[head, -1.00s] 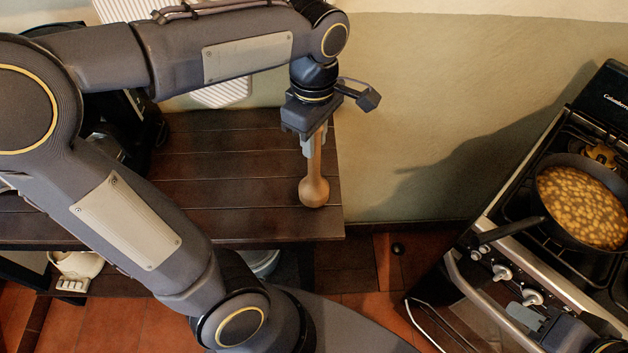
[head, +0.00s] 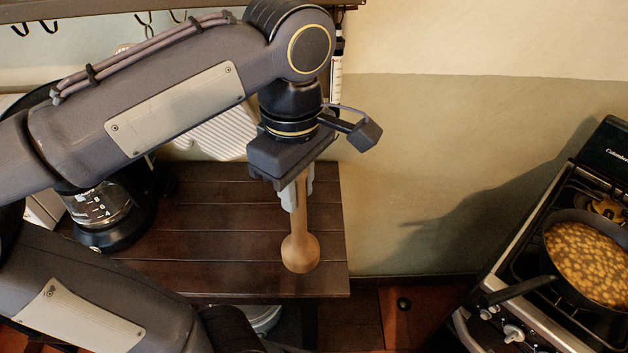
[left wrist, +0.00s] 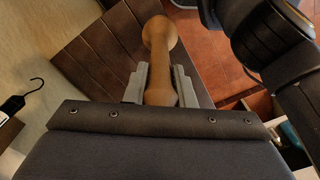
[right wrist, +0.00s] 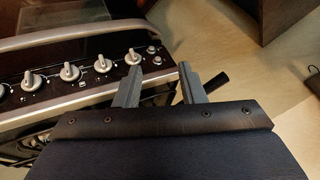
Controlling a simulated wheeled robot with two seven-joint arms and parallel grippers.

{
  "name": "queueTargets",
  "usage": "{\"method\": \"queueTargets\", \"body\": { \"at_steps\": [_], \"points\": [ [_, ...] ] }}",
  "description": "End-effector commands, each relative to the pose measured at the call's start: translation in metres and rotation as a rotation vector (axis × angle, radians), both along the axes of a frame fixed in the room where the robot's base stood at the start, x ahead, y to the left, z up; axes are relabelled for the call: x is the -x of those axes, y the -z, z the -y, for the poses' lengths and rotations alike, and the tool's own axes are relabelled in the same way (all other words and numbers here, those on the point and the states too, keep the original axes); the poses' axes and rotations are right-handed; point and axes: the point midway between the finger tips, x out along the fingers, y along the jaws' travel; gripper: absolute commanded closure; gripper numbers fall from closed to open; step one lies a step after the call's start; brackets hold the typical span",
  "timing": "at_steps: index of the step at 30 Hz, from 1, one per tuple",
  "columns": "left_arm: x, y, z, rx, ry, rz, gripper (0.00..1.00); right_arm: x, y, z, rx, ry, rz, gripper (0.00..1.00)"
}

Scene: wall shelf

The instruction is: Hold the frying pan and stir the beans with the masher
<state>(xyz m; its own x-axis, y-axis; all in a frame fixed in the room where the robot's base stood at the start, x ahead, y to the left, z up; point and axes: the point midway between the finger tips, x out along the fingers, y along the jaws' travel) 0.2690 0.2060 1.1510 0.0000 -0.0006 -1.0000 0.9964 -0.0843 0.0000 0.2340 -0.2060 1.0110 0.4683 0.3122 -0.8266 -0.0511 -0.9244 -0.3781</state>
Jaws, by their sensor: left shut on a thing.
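My left gripper (head: 298,192) is shut on the wooden masher (head: 300,250) and holds it upright, round head down, in front of the dark slatted table. The left wrist view also shows the masher (left wrist: 159,60) between the finger pads. The black frying pan (head: 520,290) sits on the stove at the right, its handle pointing left toward the front edge. Brown beans (head: 588,262) fill it. My right gripper (right wrist: 158,85) is open and empty in the right wrist view, near the stove front. A black handle end (right wrist: 216,82), probably the pan's, shows just beyond its right finger.
The stove (head: 530,235) has a row of knobs (right wrist: 70,71) and a front rail (right wrist: 60,38). A coffee maker (head: 105,215) stands on the dark table (head: 220,240) at the left. Hooks hang from a shelf at the top left. Wall and floor lie between table and stove.

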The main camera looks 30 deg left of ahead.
Motion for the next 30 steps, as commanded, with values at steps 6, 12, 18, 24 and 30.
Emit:
{"method": "queueTargets", "body": {
  "at_steps": [6, 12, 18, 24, 30],
  "points": [
    [0.040, -0.018, 0.004, 0.000, -0.002, 0.003, 1.00, 0.000, 0.003, 0.000, 0.000, 0.000, 0.000, 0.64],
    [0.054, -0.024, 0.006, 0.000, -0.001, 0.001, 1.00, 0.000, 0.004, 0.000, 0.000, 0.000, 0.000, 0.64],
    [0.056, -0.025, 0.006, 0.000, -0.002, 0.000, 1.00, 0.000, 0.003, 0.000, 0.000, 0.000, 0.000, 0.64],
    [0.054, -0.025, 0.007, 0.000, 0.004, -0.001, 1.00, 0.000, 0.002, 0.000, 0.000, 0.000, 0.000, 0.64],
    [0.016, -0.025, 0.011, -0.003, 0.108, -0.009, 1.00, 0.000, -0.018, 0.000, 0.000, 0.000, 0.000, 0.64]
  ]
}}
